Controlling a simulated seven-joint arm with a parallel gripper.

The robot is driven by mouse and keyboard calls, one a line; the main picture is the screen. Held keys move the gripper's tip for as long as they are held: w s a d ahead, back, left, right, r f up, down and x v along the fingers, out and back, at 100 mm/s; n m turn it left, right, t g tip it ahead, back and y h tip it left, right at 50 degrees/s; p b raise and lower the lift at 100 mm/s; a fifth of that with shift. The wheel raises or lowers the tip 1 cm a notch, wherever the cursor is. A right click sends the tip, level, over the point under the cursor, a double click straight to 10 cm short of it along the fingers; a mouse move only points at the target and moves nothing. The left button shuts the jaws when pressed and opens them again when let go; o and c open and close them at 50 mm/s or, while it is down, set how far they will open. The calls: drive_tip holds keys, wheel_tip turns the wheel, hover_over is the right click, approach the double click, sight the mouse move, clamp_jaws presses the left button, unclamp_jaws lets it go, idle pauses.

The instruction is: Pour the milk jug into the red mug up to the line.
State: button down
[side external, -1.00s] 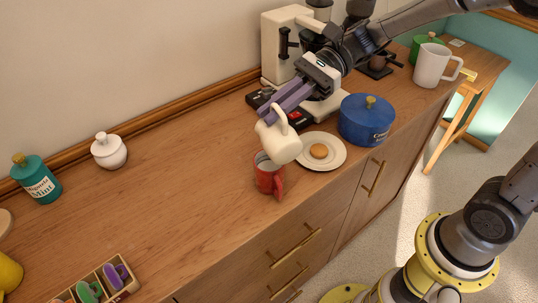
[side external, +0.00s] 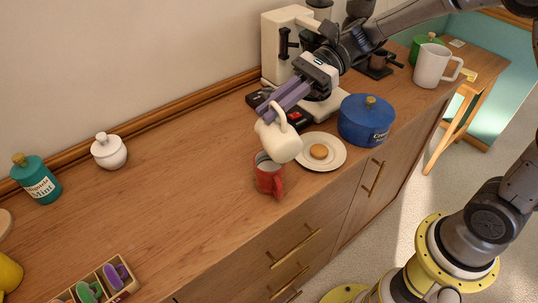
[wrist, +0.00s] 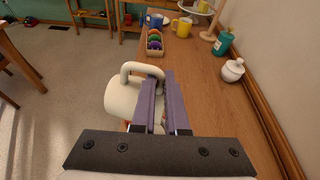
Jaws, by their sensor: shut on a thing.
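The white milk jug (side external: 280,141) is tilted over the red mug (side external: 268,178) in the side view, its lower end near the mug's rim. The red mug stands upright on the wooden counter near its front edge. My gripper (side external: 271,114) is shut on the jug's handle. The jug (wrist: 123,99) also shows in the wrist view, beside my gripper's purple fingers (wrist: 158,95). The milk stream, the line and the level inside the mug cannot be made out.
A white plate (side external: 336,164) with a round biscuit lies right of the mug. A blue pot (side external: 366,121) and a coffee machine (side external: 284,48) stand behind. A white lidded pot (side external: 109,151) and teal canister (side external: 36,179) are at left.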

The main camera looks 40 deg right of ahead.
drive_tip(key=shift+w+d+m+g+y+b, duration=0.2)
drive_tip(key=shift+w+m+g+y+b, duration=0.15)
drive_tip(key=shift+w+m, duration=0.55)
idle(2.5)
drive_tip(key=shift+w+d+f+m+g+y, duration=0.1)
drive_tip(key=shift+w+m+g+y, duration=0.15)
drive_tip(key=shift+w+m, duration=0.3)
drive_tip(key=shift+w+d+f+m+g+y, duration=0.1)
drive_tip(key=shift+w+m+g, duration=0.2)
drive_tip(key=shift+w+m, duration=0.2)
idle(3.5)
